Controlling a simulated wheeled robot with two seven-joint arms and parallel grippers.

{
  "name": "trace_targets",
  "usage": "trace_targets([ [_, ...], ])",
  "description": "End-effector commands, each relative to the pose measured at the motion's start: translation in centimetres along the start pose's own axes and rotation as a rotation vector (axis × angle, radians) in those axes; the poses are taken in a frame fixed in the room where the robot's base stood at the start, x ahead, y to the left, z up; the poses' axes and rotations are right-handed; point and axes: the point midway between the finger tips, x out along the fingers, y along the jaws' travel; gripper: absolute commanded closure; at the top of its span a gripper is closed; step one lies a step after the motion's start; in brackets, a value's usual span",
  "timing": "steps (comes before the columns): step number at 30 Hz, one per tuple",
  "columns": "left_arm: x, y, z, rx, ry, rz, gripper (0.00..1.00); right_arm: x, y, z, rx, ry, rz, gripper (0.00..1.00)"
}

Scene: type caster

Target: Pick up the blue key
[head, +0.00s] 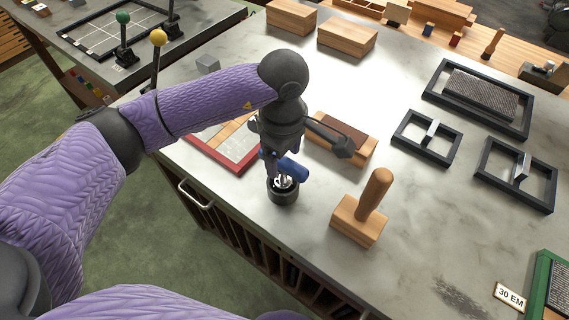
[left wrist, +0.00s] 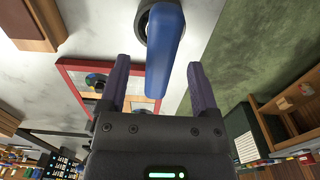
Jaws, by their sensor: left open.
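The blue key (head: 293,169) shows as a blue bar over a small round black holder (head: 283,194) with a metal top, near the table's front edge. In the left wrist view the blue key (left wrist: 165,50) reaches down from the dark ring of the holder (left wrist: 141,22). My left gripper (head: 272,163) is at the key, pointing down. In the left wrist view its two fingers (left wrist: 157,68) are apart, with the blue key between them and a gap on either side. The gripper partly hides the key in the head view. My right gripper is not in view.
A wooden stamp with an upright handle (head: 371,205) stands right of the holder. A wooden block with a dark top (head: 340,138) and a red-framed tray (head: 236,163) lie close behind. Black frames (head: 427,138) lie farther right. The grey table is clear between them.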

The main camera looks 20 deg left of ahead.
Motion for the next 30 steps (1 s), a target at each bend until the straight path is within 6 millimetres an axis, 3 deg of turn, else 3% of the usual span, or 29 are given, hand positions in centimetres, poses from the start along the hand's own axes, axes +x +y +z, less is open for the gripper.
trace_targets([
  [6, 4.4, -0.1, -0.1, -0.003, -0.003, -0.003, 0.21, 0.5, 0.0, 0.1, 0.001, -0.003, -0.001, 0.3],
  [15, 5.2, -0.1, -0.1, -0.002, -0.002, 0.0, 0.23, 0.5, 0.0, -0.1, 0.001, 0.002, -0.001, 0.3],
  [26, 5.1, -0.1, -0.2, -0.002, -0.002, -0.001, 0.99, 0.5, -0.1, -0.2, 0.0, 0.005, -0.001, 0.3],
  [30, 5.1, -0.1, -0.2, -0.003, -0.002, -0.001, 1.0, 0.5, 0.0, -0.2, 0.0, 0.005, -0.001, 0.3],
])
